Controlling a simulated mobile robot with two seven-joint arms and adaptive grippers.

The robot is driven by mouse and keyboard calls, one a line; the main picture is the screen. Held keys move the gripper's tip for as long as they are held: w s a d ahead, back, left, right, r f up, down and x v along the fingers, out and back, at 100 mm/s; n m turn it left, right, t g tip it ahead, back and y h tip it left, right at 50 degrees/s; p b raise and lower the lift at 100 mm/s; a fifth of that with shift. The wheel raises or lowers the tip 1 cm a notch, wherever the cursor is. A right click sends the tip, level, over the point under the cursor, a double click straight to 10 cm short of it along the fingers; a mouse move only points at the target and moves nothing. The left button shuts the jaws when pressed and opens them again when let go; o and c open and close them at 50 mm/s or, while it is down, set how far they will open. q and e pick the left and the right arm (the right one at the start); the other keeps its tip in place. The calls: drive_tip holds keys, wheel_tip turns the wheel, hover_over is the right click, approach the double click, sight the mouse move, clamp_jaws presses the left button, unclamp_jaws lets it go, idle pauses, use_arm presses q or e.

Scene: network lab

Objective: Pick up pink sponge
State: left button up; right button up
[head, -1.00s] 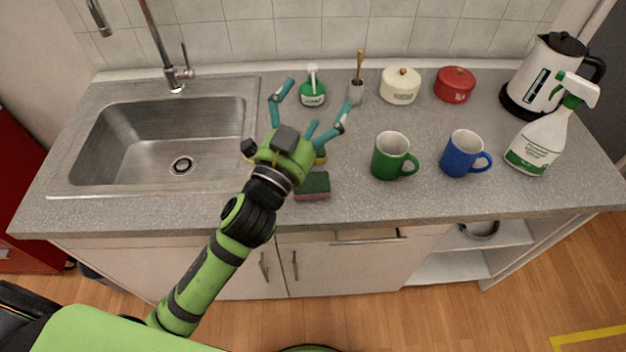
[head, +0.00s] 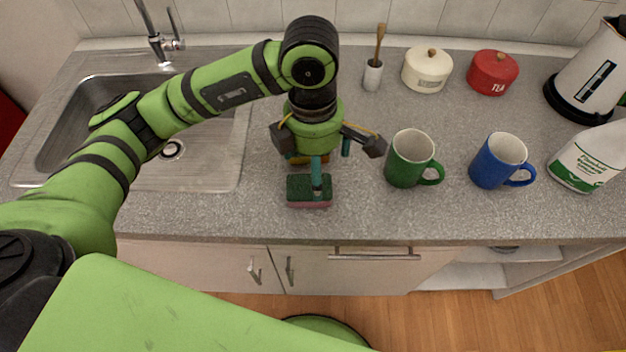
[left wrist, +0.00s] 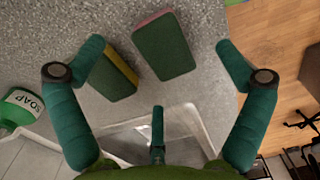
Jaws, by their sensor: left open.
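The pink sponge (head: 300,191) lies on the counter, a green pad on top and a pink edge along its side. It also shows in the left wrist view (left wrist: 165,48), at top centre between the spread fingers. A second sponge with a yellow side (left wrist: 112,76) lies beside it, mostly hidden behind my gripper in the head view. My left gripper (head: 327,165) is open and points down over the sponges; one teal finger overlaps the pink sponge in the head view. In the left wrist view the open gripper (left wrist: 160,62) holds nothing. My right gripper is not in view.
A green mug (head: 408,160) and a blue mug (head: 497,163) stand to the right. A spray bottle (head: 588,160) and kettle (head: 590,75) are farther right. The sink (head: 215,180) is at left. A soap bottle (left wrist: 18,108) shows in the wrist view.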

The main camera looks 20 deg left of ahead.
sight(309, 181)
use_arm(q)
drive_tip(key=shift+w+a+f+y, duration=0.15)
drive_tip(key=shift+w+a+y, duration=0.15)
drive_tip(key=shift+a, duration=0.2)
drive_tip(key=shift+s+a+f+p, duration=0.1)
drive_tip(key=shift+f+p, duration=0.2)
drive_tip(key=shift+p, duration=0.05)
drive_tip(key=f+p, duration=0.2)
drive_tip(key=f, duration=0.3)
drive_tip(key=shift+a+f+p, duration=0.2)
drive_tip(key=shift+p, duration=0.1)
drive_tip(key=shift+f, duration=0.25)
drive_tip(key=shift+d, duration=0.1)
drive_tip(key=c, duration=0.7)
